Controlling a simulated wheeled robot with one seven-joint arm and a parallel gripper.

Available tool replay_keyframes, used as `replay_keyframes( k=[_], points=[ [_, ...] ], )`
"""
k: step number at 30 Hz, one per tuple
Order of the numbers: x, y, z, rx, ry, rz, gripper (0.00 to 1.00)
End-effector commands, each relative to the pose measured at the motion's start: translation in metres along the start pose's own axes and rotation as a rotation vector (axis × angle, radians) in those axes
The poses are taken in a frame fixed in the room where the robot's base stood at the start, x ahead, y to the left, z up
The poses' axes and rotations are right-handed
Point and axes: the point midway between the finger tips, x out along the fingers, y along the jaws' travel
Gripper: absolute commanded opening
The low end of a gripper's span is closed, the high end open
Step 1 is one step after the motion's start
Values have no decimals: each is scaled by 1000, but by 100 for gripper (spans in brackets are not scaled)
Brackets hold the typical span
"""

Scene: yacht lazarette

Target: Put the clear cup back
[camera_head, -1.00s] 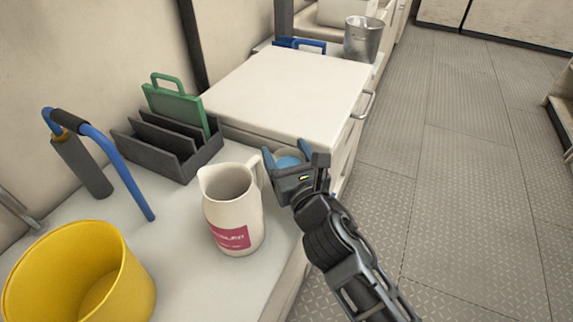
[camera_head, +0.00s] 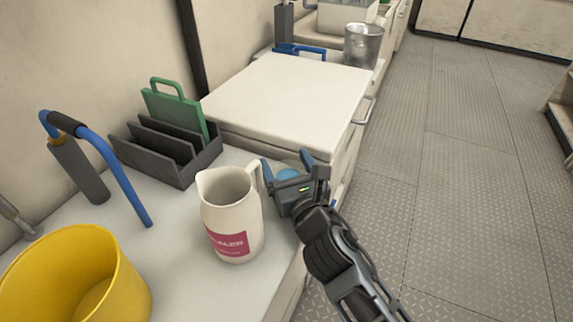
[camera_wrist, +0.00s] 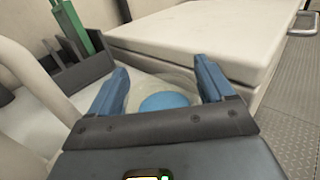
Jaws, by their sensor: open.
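My gripper (camera_head: 286,163) is open just right of the white pitcher (camera_head: 232,228), near the counter's right edge. In the wrist view, a pale, see-through round rim (camera_wrist: 145,86) with a blue round patch (camera_wrist: 165,101) shows between the two blue fingers. It looks like the clear cup, but the gripper's palm hides its near part. The fingers stand on either side of it; I cannot tell whether they touch it. In the head view only the blue patch (camera_head: 290,176) shows clearly between the fingers.
The pitcher's handle is close to my left finger. A grey rack (camera_head: 150,157) holds a green board (camera_head: 176,107). A raised white lid (camera_head: 290,95) lies beyond. Floor at right is clear.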

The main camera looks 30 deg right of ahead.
Motion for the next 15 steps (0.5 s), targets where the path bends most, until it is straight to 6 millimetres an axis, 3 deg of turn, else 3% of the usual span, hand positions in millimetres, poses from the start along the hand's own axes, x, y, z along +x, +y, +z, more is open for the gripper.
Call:
replay_keyframes(
  k=[15],
  points=[
    [-91,0,-2,0,3,0,82]
  ],
)
